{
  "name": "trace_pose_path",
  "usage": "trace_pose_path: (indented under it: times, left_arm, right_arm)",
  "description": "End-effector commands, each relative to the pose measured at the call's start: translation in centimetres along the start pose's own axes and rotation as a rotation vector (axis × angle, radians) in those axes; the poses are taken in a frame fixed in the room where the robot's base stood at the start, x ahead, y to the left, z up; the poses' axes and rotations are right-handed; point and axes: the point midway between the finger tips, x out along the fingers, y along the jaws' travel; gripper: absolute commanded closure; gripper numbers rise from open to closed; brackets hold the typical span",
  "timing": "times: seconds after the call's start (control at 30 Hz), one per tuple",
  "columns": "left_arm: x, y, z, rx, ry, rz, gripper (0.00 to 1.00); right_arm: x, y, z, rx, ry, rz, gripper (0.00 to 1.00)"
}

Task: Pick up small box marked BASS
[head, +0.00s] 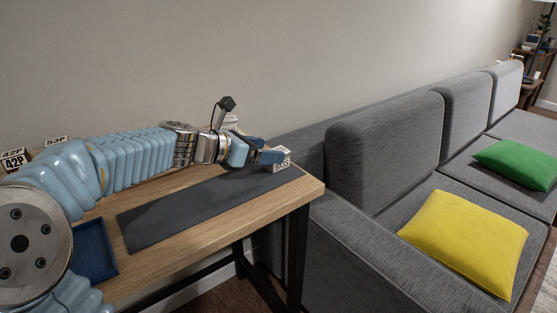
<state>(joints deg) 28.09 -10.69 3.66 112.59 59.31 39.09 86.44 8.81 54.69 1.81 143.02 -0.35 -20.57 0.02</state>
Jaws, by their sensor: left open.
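The small box marked BASS (282,158) is white with dark lettering. It is at the right end of the dark mat (200,207) on the wooden table. My left gripper (271,157) reaches in from the left, right at the box, with its fingers open. The fingers partly cover the box's left side, and I cannot tell whether they touch it. My right gripper is not in view.
A blue tray (96,250) lies on the table at the left of the mat. Labelled boxes, one marked 42P (14,162), stand at the back left. A grey sofa (385,140) stands right of the table.

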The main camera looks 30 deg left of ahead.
Motion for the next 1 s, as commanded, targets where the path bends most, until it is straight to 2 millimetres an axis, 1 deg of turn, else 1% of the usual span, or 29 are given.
trace_pose_path:
  times: [0.17,0.3,0.43,0.53,0.7,0.73,0.77,1.0]
  left_arm:
    - [1.5,-0.1,0.0,-0.001,0.000,-0.001,0.28]
    - [3.8,-0.4,0.0,-0.001,0.001,-0.002,0.28]
    - [5.5,-0.4,0.1,-0.001,0.000,-0.001,0.28]
    - [6.0,-0.4,0.1,-0.001,0.000,0.000,0.28]
    - [6.0,-0.4,0.1,0.000,-0.001,0.001,0.28]
    - [6.0,-0.4,0.1,0.000,-0.001,0.001,0.29]
    - [6.0,-0.4,0.1,0.000,-0.001,0.001,0.34]
    - [6.0,-0.4,0.1,0.000,-0.001,0.001,0.71]
  right_arm:
    - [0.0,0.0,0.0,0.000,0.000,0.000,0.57]
    - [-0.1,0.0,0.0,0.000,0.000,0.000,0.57]
    - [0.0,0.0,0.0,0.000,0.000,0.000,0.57]
    - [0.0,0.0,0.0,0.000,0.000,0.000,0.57]
    - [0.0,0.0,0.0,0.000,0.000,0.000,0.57]
    - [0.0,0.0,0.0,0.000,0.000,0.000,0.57]
    - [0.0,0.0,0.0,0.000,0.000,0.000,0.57]
    - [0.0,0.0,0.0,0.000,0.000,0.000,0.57]
